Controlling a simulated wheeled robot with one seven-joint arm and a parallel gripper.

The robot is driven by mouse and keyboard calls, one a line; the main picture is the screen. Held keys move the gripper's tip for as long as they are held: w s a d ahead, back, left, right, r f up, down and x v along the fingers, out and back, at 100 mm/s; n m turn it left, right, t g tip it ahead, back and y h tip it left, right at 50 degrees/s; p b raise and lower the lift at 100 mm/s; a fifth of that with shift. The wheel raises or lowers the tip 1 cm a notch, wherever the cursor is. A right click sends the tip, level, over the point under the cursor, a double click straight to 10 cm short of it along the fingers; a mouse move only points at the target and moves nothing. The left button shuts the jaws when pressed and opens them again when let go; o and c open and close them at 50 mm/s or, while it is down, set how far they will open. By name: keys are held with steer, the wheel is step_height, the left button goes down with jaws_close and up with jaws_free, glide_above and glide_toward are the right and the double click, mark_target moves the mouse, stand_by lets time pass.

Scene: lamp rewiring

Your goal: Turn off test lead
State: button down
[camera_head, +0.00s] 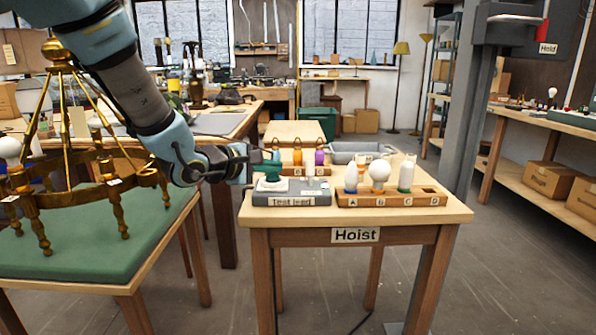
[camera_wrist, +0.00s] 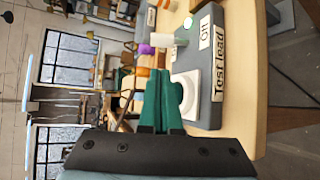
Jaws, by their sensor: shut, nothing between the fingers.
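The test lead box (camera_head: 290,199) is a grey block labelled "Test lead" at the front left of the small Hoist table. Its white switch plate (camera_head: 268,185) is on the left of its top, and a pale upright cylinder stands to the right. My gripper (camera_head: 272,168) is shut and empty, with its green fingers just above the switch plate. In the wrist view the box (camera_wrist: 216,75) lies right of my gripper (camera_wrist: 160,78), with an "Off" label and a small green light (camera_wrist: 187,22). The fingers partly cover the white plate (camera_wrist: 188,97); contact cannot be told.
A wooden block (camera_head: 390,199) with several lettered slots holds white bulbs to the right of the box. Orange and purple pieces (camera_head: 319,158) stand behind it. A grey tray (camera_head: 362,148) is at the back. A brass chandelier (camera_head: 75,180) stands on the green-topped table at left.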

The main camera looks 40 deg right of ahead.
mark_target(310, 172)
stand_by(0.3)
steer(key=x, duration=1)
steer(key=shift+w+a+f, duration=0.1)
steer(key=shift+f+b, duration=0.1)
steer(key=shift+b, duration=0.25)
